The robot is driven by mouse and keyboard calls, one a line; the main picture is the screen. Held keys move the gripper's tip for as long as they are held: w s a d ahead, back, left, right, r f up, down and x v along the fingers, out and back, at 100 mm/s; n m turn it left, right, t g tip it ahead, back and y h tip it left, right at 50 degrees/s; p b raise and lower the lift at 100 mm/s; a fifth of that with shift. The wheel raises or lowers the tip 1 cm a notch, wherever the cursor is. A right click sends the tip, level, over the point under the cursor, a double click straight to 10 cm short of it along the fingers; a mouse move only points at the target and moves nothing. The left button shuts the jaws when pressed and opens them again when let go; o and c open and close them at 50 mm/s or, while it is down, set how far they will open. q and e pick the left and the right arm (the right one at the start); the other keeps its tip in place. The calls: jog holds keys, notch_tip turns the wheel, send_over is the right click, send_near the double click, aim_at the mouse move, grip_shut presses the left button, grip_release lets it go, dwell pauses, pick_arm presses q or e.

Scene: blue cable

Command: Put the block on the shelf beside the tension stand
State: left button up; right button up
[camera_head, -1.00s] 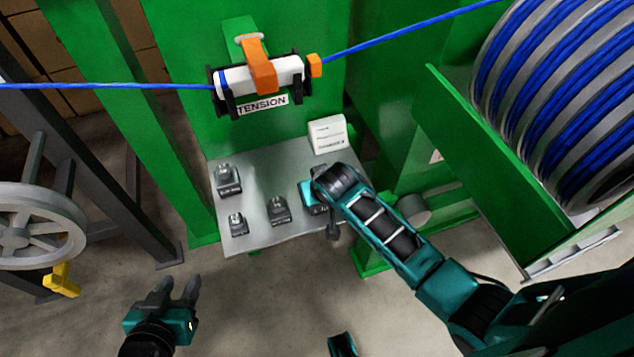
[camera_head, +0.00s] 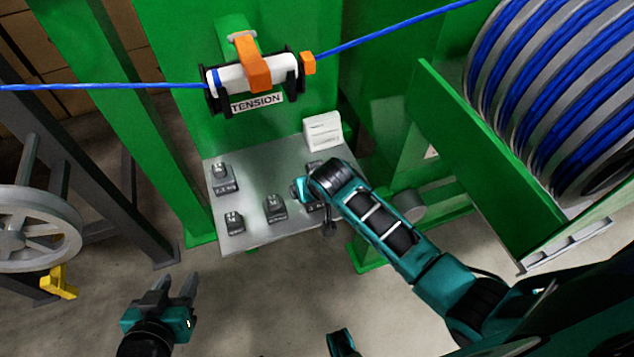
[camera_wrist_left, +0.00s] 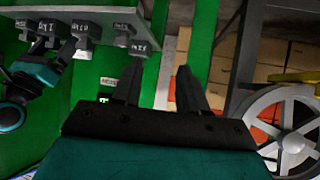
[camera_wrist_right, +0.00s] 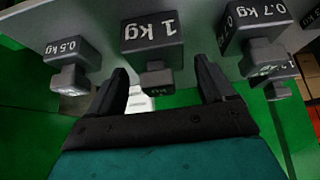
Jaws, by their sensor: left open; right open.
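The grey shelf (camera_head: 250,235) juts from the green tension stand (camera_head: 175,60), below its TENSION label. Several dark knobbed weight blocks stand on it: one at back left (camera_head: 224,181), one at front left (camera_head: 234,223), one in the middle (camera_head: 275,209), one partly hidden by my right arm. My right gripper (camera_wrist_right: 162,68) is open and empty at the shelf. In the right wrist view the 1 kg block (camera_wrist_right: 152,40) lies ahead between its fingers, beside 0.5 kg (camera_wrist_right: 66,52) and 0.7 kg (camera_wrist_right: 252,30) blocks. My left gripper (camera_head: 176,280) is open and empty, below and left of the shelf.
A white card (camera_head: 323,132) stands at the shelf's back right. A blue cable (camera_head: 400,33) runs through the roller above. A cable drum (camera_head: 560,90) is at right, a grey wheel (camera_head: 35,230) at left. Floor is clear around my left gripper.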

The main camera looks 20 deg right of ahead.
jog(key=p+v, duration=0.4)
jog(key=v, duration=0.7)
pick_arm(q)
jog(key=shift+s+a+r+y, duration=0.4)
jog(key=shift+s+a+r, duration=0.1)
jog(key=shift+a+r, duration=0.25)
pick_arm(e)
jog(key=s+d+f+n+t+y, duration=0.1)
jog(key=s+d+t, duration=0.1)
jog(key=s, duration=0.3)
jog(key=s+d+f+n+t, duration=0.1)
jog(key=s+t, duration=0.1)
jog(key=s, duration=0.3)
jog(key=shift+s+d+f+y, duration=0.2)
jog(key=shift+d+f+y, duration=0.15)
jog(key=shift+d+y, duration=0.05)
pick_arm(q)
jog(key=shift+r, duration=0.15)
jog(key=shift+w+r+p, duration=0.1)
jog(key=shift+r+p, duration=0.2)
jog(key=shift+r, duration=0.25)
pick_arm(e)
jog(key=shift+r, duration=0.5)
